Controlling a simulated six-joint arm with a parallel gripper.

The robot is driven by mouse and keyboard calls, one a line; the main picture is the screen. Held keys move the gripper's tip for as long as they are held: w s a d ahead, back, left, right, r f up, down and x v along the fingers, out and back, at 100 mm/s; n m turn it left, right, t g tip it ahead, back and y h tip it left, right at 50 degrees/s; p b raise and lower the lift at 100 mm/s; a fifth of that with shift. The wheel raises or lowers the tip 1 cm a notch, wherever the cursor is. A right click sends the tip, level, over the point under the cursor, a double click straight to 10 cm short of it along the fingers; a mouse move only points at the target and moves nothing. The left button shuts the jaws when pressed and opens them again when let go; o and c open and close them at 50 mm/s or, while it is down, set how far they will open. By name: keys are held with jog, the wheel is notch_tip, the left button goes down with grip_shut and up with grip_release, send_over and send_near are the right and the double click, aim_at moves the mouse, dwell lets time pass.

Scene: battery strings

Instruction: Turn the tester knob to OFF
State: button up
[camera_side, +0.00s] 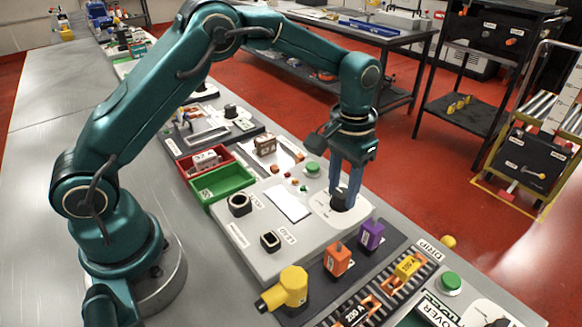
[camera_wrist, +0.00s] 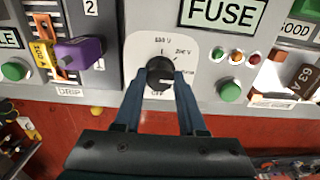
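The tester knob (camera_wrist: 160,70) is round and black, on a white dial plate (camera_wrist: 137,50) in the wrist view. The dial reads OFF at the bottom, with voltage labels at the top and upper right. I cannot tell for sure where the knob points. My gripper (camera_wrist: 160,80) has one finger on each side of the knob, and both fingertips look flush against it. In the side view my gripper (camera_side: 345,190) points straight down over the knob (camera_side: 338,202) and partly covers it. The dial plate (camera_side: 357,208) lies around it.
A green button (camera_side: 313,169), a blank white panel (camera_side: 289,203) and two dark sockets share the grey box. Orange (camera_side: 338,259) and purple (camera_side: 371,235) blocks stand close by in front. Red and green (camera_side: 222,181) bins lie to the left. A yellow part (camera_side: 290,286) sits nearer the camera.

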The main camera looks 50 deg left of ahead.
grip_shut()
jog(key=m, duration=0.4)
jog(key=shift+m, duration=0.9)
jog(key=shift+m, duration=1.2)
jog(key=m, duration=0.3)
